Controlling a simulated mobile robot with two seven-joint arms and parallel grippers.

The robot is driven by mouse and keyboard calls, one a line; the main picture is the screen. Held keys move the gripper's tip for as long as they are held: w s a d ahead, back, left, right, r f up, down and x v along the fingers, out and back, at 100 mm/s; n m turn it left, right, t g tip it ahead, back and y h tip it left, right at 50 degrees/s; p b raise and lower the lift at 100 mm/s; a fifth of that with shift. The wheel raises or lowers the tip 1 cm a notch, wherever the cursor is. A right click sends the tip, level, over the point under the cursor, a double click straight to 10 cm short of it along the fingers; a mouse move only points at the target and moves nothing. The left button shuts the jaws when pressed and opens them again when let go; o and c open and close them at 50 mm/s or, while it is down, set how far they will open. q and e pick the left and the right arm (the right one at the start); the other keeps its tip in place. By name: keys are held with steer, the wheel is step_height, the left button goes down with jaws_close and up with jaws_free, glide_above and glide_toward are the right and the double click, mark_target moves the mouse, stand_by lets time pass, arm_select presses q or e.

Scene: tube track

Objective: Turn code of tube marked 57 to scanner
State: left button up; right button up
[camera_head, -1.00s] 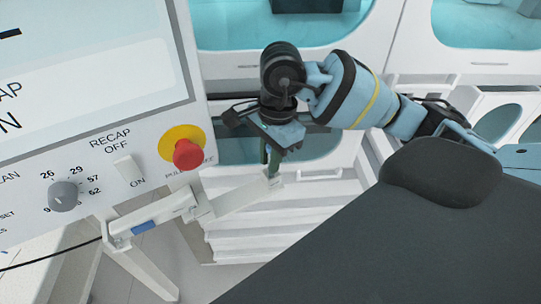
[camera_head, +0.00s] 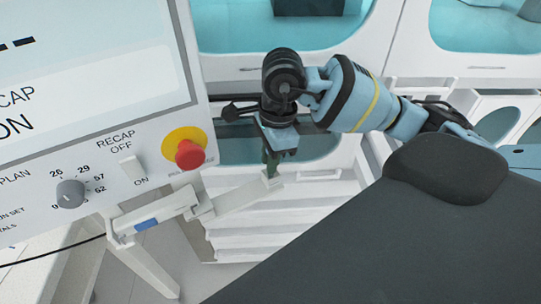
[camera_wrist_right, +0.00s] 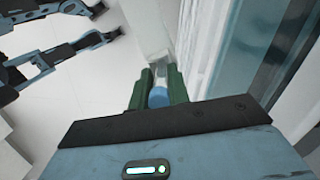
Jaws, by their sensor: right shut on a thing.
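My right gripper (camera_head: 271,170) points down at the right end of a white track arm beside the panel. In the right wrist view its green fingers (camera_wrist_right: 158,92) are shut on a small blue piece (camera_wrist_right: 158,98), which looks like a tube's cap. The rest of the tube is hidden, and I see no number or code on it. The white track (camera_head: 225,203) runs left from the gripper and carries a blue patch (camera_head: 147,224). I cannot make out which part is the scanner. My left gripper does not show clearly in either view.
A control panel (camera_head: 70,140) stands at the left, with a grey dial (camera_head: 70,193), a white recap switch (camera_head: 132,169) and a red button (camera_head: 190,154) close to the gripper. White cabinets (camera_head: 300,66) with teal windows stand behind.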

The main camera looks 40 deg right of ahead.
steer(key=shift+r+m+p, duration=0.15)
steer(key=shift+m+p, duration=0.15)
steer(key=shift+m, duration=0.6)
arm_select(q)
steer(key=shift+w+r, duration=0.55)
steer(key=shift+r, duration=0.15)
arm_select(e)
steer(key=shift+m+p, duration=0.5)
steer(key=shift+m, duration=0.6)
arm_select(q)
steer(key=shift+w+r+t, duration=0.4)
steer(key=shift+w+r, duration=0.4)
steer(key=shift+r, duration=0.2)
arm_select(e)
steer(key=shift+m, duration=0.5)
